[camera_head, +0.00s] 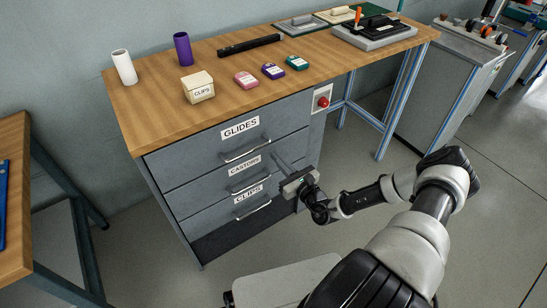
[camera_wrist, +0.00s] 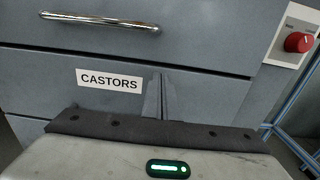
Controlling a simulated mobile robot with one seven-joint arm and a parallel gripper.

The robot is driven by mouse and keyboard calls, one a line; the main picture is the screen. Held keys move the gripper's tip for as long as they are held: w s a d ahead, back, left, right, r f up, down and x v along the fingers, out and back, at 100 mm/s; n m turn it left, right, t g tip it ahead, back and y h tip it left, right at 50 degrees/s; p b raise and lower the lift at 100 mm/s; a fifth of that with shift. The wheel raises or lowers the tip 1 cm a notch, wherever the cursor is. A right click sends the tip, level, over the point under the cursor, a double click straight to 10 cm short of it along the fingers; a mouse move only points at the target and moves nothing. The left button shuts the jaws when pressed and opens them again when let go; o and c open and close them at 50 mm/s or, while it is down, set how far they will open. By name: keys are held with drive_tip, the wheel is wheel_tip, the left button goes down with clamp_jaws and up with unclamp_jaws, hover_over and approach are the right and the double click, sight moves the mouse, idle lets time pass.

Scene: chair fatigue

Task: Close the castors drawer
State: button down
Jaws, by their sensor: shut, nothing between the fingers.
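The castors drawer (camera_head: 211,191) is the middle grey drawer of the cabinet, with a white CASTORS label and a metal bar handle. Its front looks about level with the drawers above and below. In the wrist view, the castors drawer front (camera_wrist: 210,92) fills the middle, with its label left of the fingers; its handle is hidden there. My gripper (camera_head: 276,157) is shut and empty, its fingers pointing at the right part of this front. In the wrist view, the fingertips of my gripper (camera_wrist: 160,76) lie close to the front; I cannot tell whether they touch it.
The glides drawer (camera_head: 190,163) is above and the clips drawer (camera_head: 218,217) below, both with bar handles. The wooden worktop (camera_head: 150,110) carries boxes, cylinders and tools. Open floor (camera_head: 480,210) lies to the right.

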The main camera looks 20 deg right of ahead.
drive_tip(key=p+v, duration=0.1)
drive_tip(key=v, duration=1)
